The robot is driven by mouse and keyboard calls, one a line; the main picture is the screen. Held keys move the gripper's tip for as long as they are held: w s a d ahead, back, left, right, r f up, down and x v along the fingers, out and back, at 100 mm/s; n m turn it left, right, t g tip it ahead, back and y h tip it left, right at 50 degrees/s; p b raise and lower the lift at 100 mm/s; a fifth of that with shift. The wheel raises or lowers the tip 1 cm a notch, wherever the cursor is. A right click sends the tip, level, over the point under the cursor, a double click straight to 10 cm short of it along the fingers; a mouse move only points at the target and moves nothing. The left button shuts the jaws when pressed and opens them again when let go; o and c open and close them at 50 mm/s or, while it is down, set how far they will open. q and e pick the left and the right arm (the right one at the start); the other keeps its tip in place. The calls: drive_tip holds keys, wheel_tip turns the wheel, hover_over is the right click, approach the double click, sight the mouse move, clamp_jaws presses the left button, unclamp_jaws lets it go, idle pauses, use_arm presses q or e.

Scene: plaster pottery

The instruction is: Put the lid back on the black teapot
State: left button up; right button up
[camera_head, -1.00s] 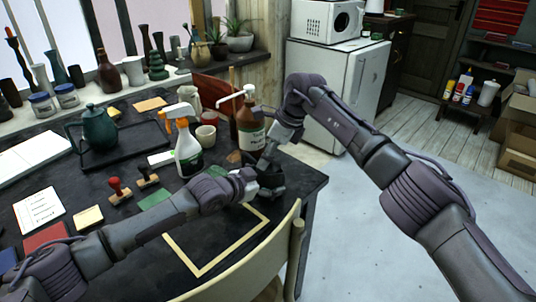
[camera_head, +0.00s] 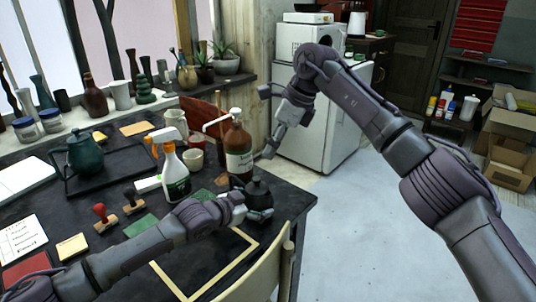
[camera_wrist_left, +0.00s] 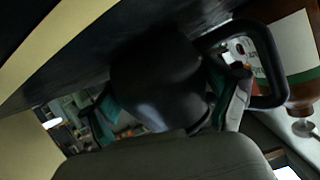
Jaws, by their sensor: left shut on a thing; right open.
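The black teapot (camera_head: 259,198) is at the near right part of the dark table, in front of the brown pump bottle. A dark knobbed lid (camera_head: 257,184) shows on its top; it is too small to tell whether it sits fully flush. My left gripper (camera_head: 243,210) is low at the teapot's left side and shut on it. In the left wrist view the teapot's dark, rounded body (camera_wrist_left: 155,80) lies between the fingers, with its looped handle (camera_wrist_left: 270,62) at the right. My right gripper (camera_head: 270,122) is open and empty, above and beyond the teapot, clear of it.
A green teapot (camera_head: 82,153) stands on a dark tray (camera_head: 118,165) at the left. A chair back (camera_head: 262,275) is at the near edge.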

use_arm(q)
drive_tip(key=o, duration=1.4)
drive_tip(key=shift+o, duration=0.2)
drive_tip(key=shift+a, duration=0.1)
drive_tip(key=v, duration=1.2)
